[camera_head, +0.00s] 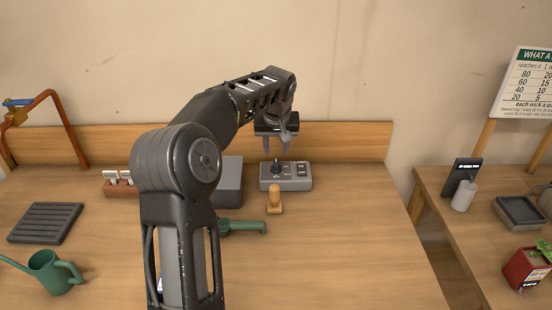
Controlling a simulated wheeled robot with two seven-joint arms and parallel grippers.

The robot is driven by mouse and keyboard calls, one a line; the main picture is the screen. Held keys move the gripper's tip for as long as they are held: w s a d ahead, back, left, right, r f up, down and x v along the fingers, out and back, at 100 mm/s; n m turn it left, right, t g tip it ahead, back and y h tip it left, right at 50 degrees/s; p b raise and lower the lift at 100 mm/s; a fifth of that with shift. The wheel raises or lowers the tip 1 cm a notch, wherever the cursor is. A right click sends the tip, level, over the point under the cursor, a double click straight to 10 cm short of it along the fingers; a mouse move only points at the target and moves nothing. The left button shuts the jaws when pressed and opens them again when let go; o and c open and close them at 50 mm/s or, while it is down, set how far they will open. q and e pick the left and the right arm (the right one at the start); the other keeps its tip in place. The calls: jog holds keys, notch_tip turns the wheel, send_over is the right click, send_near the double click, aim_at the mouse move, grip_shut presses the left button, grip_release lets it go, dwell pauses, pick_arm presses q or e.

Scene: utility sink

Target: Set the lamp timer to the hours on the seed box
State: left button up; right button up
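The lamp timer appears to be the grey box (301,185) with a black knob (277,169) on its left and small dark panels on its right. It sits on the wooden bench near the back board. My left gripper (276,149) points down just above the knob, its two fingers apart with nothing between them. It looks clear of the knob, though the exact gap is hard to judge. I cannot make out a seed box or its printed hours; my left arm hides part of the bench. My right gripper is not in view.
A wooden peg-like piece (275,200) stands in front of the timer, near a green-handled tool (245,227). A dark grey box (229,182) is left of it. A watering can (55,272) and slatted tray (45,223) lie left. The bench's front right is clear.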

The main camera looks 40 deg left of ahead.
aim_at(276, 163)
pick_arm(q)
jog(key=shift+p+x, duration=0.7)
jog(key=shift+x, duration=3.3)
jog(key=shift+c, duration=0.2)
grip_shut()
